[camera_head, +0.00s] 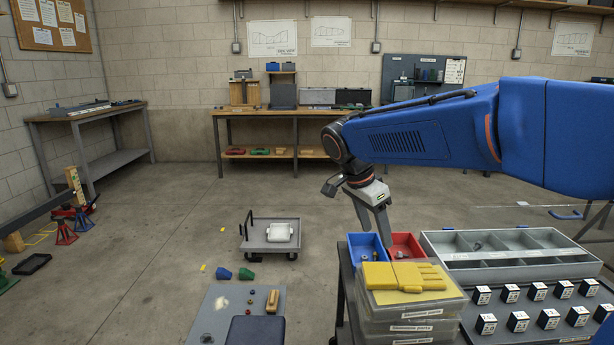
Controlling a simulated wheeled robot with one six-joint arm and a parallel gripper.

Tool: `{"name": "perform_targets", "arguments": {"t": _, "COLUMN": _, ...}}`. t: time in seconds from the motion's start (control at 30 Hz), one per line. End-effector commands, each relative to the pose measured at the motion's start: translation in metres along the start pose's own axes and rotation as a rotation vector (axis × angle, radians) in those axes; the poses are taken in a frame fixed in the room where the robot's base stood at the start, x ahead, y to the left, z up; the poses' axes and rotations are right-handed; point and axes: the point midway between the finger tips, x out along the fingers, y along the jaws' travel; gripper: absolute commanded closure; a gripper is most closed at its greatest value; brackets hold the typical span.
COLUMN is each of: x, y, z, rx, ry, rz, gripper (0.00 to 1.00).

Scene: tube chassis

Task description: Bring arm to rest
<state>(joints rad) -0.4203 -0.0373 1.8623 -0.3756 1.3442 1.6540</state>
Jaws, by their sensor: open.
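My blue arm (430,130) reaches in from the right edge and extends leftward across the view. My gripper (374,226) hangs from its dark wrist, pointing down. Its grey fingers are open, and I see nothing held between them. The fingers are in line with the blue bin (358,246) and red bin (408,240) on the cart. I cannot tell the exact height of the fingertips above the bins.
Below my arm, a cart holds clear boxes with a yellow glove (402,276) on top, a grey divided tray (470,264) and several small dark labelled cubes. A low wheeled cart (258,247) stands on the floor. A workbench (290,113) lines the back wall. The floor at left centre is mostly clear.

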Motion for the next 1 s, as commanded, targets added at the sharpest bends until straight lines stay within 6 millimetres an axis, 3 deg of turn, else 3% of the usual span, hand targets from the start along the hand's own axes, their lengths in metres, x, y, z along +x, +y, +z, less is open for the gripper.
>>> {"name": "perform_targets", "arguments": {"t": 0.37, "x": 0.006, "y": 0.056, "z": -0.014, "rx": -0.166, "ry": -0.053, "rz": -0.048, "gripper": 0.44}}
{"name": "perform_targets", "arguments": {"t": 0.7, "x": 0.025, "y": 0.149, "z": -0.018, "rx": -0.461, "ry": -0.098, "rz": -0.168, "gripper": 0.44}}
{"name": "perform_targets", "arguments": {"t": 1.0, "x": 0.051, "y": 0.226, "z": -0.001, "rx": -0.725, "ry": -0.076, "rz": -0.297, "gripper": 0.44}}
